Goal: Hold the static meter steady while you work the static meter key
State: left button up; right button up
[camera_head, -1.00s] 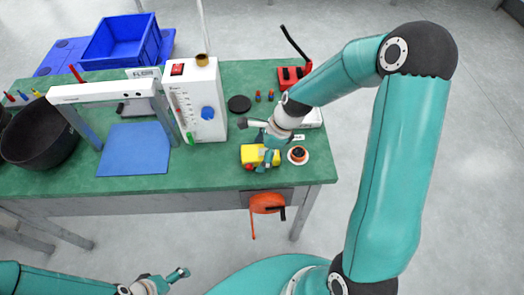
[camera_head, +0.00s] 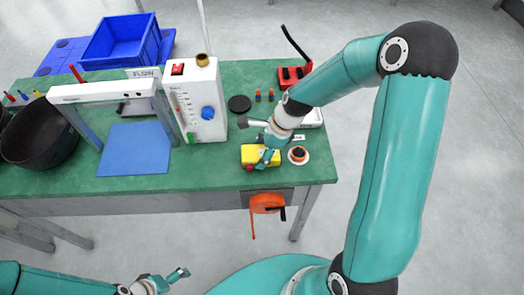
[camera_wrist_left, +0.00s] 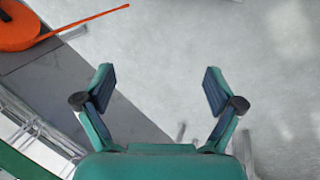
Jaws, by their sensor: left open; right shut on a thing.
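The yellow boxy device, apparently the static meter (camera_head: 249,153), sits near the front right edge of the green bench. A small red part on its front left corner, perhaps the static meter key (camera_head: 250,167), shows beside it. My right gripper (camera_head: 266,157) is over the yellow device from behind and shut on it, covering part of its top and right side. My left gripper (camera_head: 170,280) is low at the front, below the bench and away from the device. It is open and empty in the left wrist view (camera_wrist_left: 158,90), with only floor between its fingers.
The green bench (camera_head: 205,170) carries a white box with a blue knob (camera_head: 205,95), a grey frame over a blue mat (camera_head: 135,150) and a black bowl (camera_head: 40,135). An orange reel (camera_head: 266,203) hangs on the bench front and shows in the left wrist view (camera_wrist_left: 15,25).

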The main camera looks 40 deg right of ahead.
pick_arm(q)
jog(key=shift+c, duration=0.2)
grip_shut()
dwell(0.6)
dwell(1.1)
